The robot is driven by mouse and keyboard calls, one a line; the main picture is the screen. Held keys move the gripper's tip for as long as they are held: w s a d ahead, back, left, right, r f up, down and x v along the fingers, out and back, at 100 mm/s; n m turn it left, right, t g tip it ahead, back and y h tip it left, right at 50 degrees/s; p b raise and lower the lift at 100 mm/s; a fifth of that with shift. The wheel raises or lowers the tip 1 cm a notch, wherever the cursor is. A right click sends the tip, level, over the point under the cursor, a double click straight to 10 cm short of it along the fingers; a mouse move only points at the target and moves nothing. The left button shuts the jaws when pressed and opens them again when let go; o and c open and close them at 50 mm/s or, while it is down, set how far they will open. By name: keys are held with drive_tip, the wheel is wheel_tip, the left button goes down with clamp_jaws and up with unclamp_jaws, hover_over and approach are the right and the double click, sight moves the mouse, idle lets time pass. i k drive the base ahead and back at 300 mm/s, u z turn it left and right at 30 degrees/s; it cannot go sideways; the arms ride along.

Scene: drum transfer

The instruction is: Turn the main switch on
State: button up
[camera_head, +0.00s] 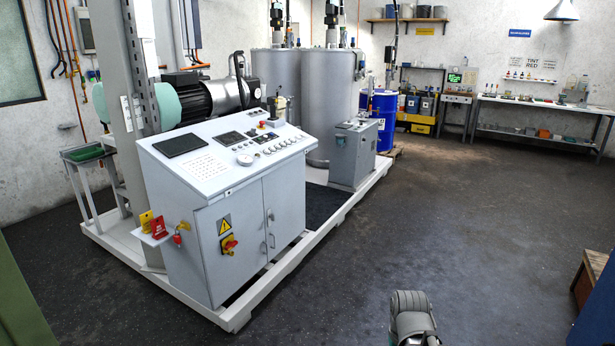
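The main switch (229,244) is a red rotary handle on a yellow plate. It sits low on the left front of the grey control cabinet (238,212), under a yellow warning triangle (224,225). The handle is too small here to read its position. A grey part of my arm shows at the bottom edge, right of centre, well apart from the cabinet. No gripper fingers can be made out.
A red padlock (178,238) and yellow and red tags (158,228) hang at a small shelf on the cabinet's left side. The white skid frame (236,316) sticks out at floor level. The dark floor (335,285) right of the cabinet is clear. A blue drum (384,118) stands farther back.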

sight(229, 245)
drive_tip(key=i, duration=1.05)
drive_tip(key=u, duration=1.2)
drive_tip(key=k, duration=0.65)
drive_tip(key=z, duration=0.1)
drive_tip(key=i, duration=0.15)
drive_tip(key=z, duration=0.2)
